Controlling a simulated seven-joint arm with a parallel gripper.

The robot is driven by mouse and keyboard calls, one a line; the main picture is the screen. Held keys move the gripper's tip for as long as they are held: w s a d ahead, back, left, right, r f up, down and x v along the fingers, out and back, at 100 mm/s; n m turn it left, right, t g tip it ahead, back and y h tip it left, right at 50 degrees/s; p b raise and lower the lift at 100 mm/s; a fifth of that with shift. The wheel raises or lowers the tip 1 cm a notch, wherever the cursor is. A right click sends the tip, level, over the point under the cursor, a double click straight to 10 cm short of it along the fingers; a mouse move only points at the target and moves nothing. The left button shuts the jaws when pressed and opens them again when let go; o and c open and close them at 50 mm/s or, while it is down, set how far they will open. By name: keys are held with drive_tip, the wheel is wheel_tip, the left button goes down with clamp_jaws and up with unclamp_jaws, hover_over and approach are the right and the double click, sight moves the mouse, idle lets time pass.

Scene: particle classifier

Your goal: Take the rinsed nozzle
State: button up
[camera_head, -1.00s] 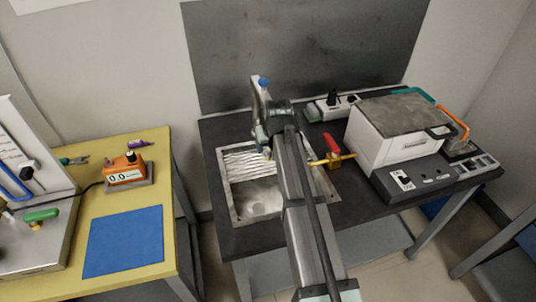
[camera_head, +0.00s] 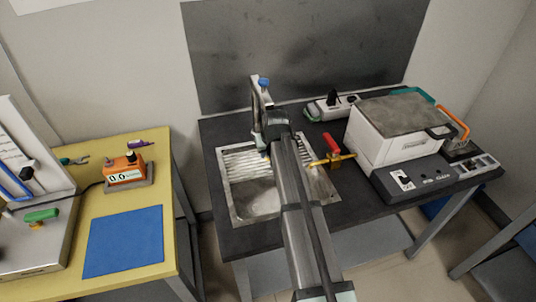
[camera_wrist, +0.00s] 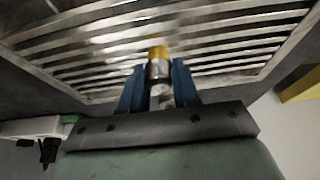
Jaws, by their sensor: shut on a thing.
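The nozzle (camera_wrist: 158,68), a small metal cylinder with an orange-yellow end, is between the two blue fingers of my gripper (camera_wrist: 158,85) in the wrist view. My gripper is shut on it, and the slatted drainboard (camera_wrist: 90,42) lies beyond it. In the head view my arm reaches over the steel sink (camera_head: 232,205), with its end beside the tap (camera_head: 257,100) with a blue knob. The nozzle is too small and too covered by my arm to make out clearly there.
A red-handled valve (camera_head: 331,143) with a yellow arm stands right of the sink. A white box-shaped machine (camera_head: 392,140) is farther right, and a power strip (camera_head: 332,106) lies behind. A yellow table (camera_head: 190,215) at left holds a blue mat (camera_head: 124,240) and an orange meter (camera_head: 125,172).

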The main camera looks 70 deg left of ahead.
clamp_jaws()
drive_tip(key=shift+r, duration=0.1)
